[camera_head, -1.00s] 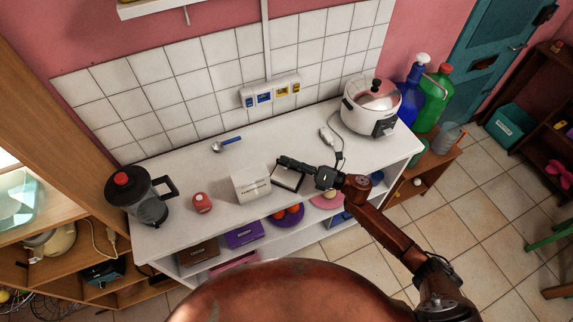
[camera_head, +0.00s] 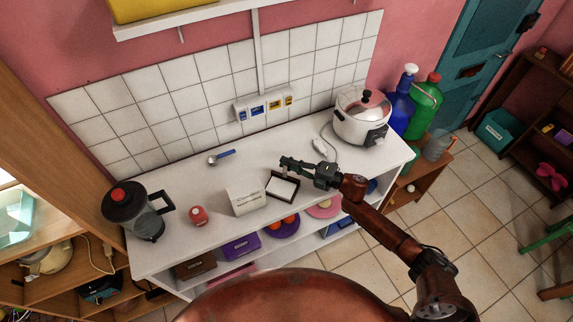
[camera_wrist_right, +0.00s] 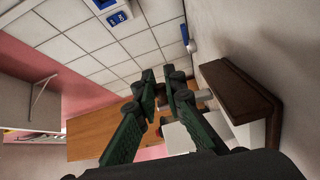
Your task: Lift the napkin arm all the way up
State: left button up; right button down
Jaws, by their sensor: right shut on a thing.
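The napkin holder (camera_head: 268,191), a dark brown low tray with a white napkin stack (camera_head: 282,187), sits on the white counter right of a white box. Its dark brown edge fills the right of the wrist view (camera_wrist_right: 235,90). My right gripper (camera_head: 284,163) is just above and behind the holder. Its green fingers (camera_wrist_right: 161,92) are close together, shut on the napkin arm, which is mostly hidden between them. How high the arm stands is hard to tell. My left gripper is not in view.
A white box (camera_head: 245,201), a red timer-like item (camera_head: 198,216) and a dark jug (camera_head: 146,225) stand to the left. A blue-handled spoon (camera_head: 222,157) lies behind. A white cooker (camera_head: 362,118) stands at the right end, with a white plug (camera_head: 320,147) nearby.

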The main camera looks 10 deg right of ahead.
jog(key=shift+w+m, duration=0.1)
jog(key=shift+m, duration=0.2)
jog(key=c, duration=2)
grip_release()
jog(key=shift+d, duration=0.1)
jog(key=v, duration=1.2)
jog(key=shift+f, duration=0.1)
